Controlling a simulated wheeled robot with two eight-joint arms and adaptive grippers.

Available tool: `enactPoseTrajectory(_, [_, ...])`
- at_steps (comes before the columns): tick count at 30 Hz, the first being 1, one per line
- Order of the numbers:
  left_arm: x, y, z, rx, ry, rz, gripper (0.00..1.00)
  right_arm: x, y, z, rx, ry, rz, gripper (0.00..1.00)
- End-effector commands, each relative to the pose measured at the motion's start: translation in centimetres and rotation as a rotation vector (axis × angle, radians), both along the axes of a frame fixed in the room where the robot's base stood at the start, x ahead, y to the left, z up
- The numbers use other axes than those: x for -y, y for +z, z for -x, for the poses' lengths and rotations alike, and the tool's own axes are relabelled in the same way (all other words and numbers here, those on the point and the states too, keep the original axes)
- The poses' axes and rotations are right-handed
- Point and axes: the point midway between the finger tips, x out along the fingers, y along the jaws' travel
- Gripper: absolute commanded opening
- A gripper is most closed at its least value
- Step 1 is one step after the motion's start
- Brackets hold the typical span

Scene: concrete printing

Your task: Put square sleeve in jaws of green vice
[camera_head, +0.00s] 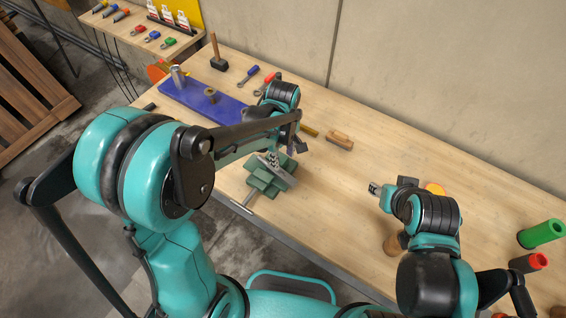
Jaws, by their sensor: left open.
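The green vice (262,184) stands near the front edge of the bench, with its handle sticking out toward the front left. A small grey metal piece (272,158) shows at the vice's jaws. It may be the square sleeve, but it is too small and partly covered to be sure. My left gripper (298,146) is open just above and to the right of the vice's back side, close to that piece. Whether they touch cannot be told. My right gripper (376,188) is over the bench to the right, apart from the vice; its finger opening is unclear.
A blue tray (222,107) behind the vice carries a silver cylinder (178,77) and a brass part (210,94). The bench's back middle is clear.

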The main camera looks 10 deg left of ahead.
Motion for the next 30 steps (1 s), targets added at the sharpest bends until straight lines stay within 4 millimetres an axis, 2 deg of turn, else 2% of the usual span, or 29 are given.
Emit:
enactPoseTrajectory(1, [0.0, 0.8, 0.0, 0.0, 0.0, 0.0, 0.46, 0.0, 0.2, 0.0, 0.0, 0.0, 0.0, 0.4])
enactPoseTrajectory(5, [-0.1, 1.9, 0.1, 0.003, -0.004, 0.001, 0.46, 0.0, 0.4, 0.0, 0.0, 0.0, 0.0, 0.4])
enactPoseTrajectory(9, [-0.9, 3.7, 0.9, 0.048, -0.077, 0.007, 0.46, 0.0, 0.4, 0.0, 0.0, 0.0, 0.0, 0.4])
enactPoseTrajectory(15, [-3.6, 7.8, 4.3, 0.221, -0.357, -0.014, 0.46, 0.0, 0.4, 0.0, 0.0, 0.0, 0.0, 0.4])
enactPoseTrajectory(19, [-5.4, 9.8, 6.9, 0.346, -0.565, -0.073, 0.46, 0.0, 0.4, 0.0, 0.0, 0.0, 0.0, 0.4])
enactPoseTrajectory(24, [-7.1, 10.9, 9.8, 0.478, -0.804, -0.189, 0.46, 0.0, 0.4, 0.0, 0.0, 0.0, 0.0, 0.4])
enactPoseTrajectory(30, [-8.1, 11.1, 11.5, 0.553, -0.966, -0.297, 0.46, 0.0, 0.4, 0.0, 0.0, 0.0, 0.0, 0.4])
